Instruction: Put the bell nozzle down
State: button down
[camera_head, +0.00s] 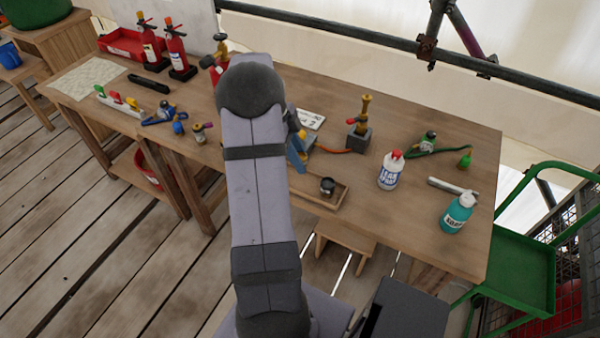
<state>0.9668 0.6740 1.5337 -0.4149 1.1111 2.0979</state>
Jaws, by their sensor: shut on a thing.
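My own arm link (262,180) rises through the middle of the view and covers the part of the bench behind it. I cannot make out the bell nozzle for certain. A small dark round cup-like part (327,185) sits in a shallow wooden tray (330,205) just right of the arm. A blue part (297,153) shows only partly at the arm's right edge, and I cannot tell what it is.
Red cylinders (177,55) stand at the back left. A green cart (525,265) adjoins the right end.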

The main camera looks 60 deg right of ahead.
jog(key=shift+f+p, duration=0.75)
jog(key=shift+f, duration=2.3)
jog(key=shift+f, duration=0.2)
jog(key=c, duration=1.7)
grip_release()
jog(key=shift+r, duration=0.1)
jog(key=shift+r, duration=0.15)
jog(key=b+v, duration=0.3)
jog(key=v, duration=0.9)
jog(key=shift+b, duration=0.3)
